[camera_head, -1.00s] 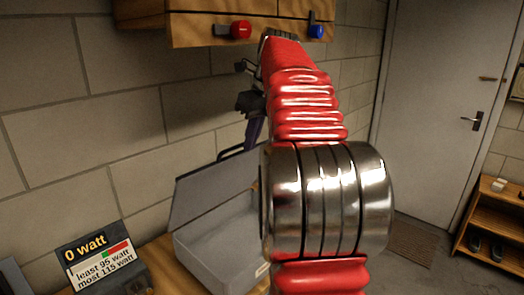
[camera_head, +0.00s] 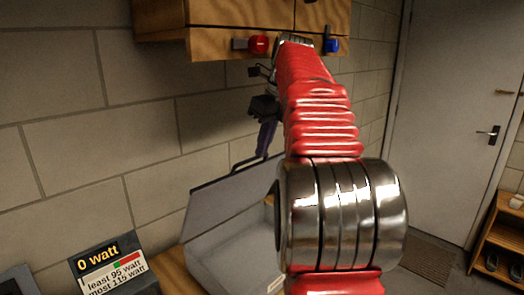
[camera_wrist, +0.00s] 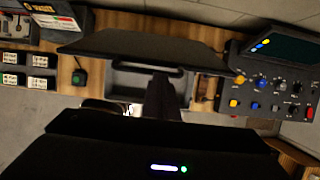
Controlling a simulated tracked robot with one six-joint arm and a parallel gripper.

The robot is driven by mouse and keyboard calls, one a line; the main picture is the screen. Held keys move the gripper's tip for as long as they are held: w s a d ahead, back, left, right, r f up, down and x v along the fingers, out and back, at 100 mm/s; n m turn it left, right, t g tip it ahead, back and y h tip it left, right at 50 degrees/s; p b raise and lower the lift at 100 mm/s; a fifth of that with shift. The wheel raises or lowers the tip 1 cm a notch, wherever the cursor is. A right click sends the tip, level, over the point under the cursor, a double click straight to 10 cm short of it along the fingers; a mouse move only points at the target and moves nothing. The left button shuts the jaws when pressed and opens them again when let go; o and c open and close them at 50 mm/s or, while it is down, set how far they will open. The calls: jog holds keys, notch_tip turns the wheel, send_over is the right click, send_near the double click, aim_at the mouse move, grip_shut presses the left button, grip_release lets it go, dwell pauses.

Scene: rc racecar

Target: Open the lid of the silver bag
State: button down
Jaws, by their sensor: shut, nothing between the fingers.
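The silver bag is a grey, box-like case (camera_head: 235,248) on the wooden bench, partly hidden behind my arm. Its lid (camera_head: 225,198) stands raised and tilted back toward the wall, with a dark handle along its top edge. In the wrist view the lid (camera_wrist: 125,42) is a dark panel seen nearly edge-on, with part of the open case (camera_wrist: 128,82) below it. My gripper (camera_head: 264,152) is shut and empty, pointing down close by the lid's handle. I cannot tell whether it touches the lid. It also shows in the wrist view (camera_wrist: 162,80).
A wooden cabinet (camera_head: 215,42) with a red and a blue knob hangs above. A watt display (camera_head: 106,262) stands left of the case. A control panel (camera_wrist: 265,85) with buttons lies to the right in the wrist view. A door (camera_head: 440,120) and shelf are at the right.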

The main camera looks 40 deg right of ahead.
jog(key=s+r, duration=0.1)
jog(key=s, duration=1.1)
jog(key=shift+s+d, duration=0.25)
jog(key=shift+d, duration=0.1)
jog(key=shift+r, duration=0.1)
jog(key=shift+n, duration=0.3)
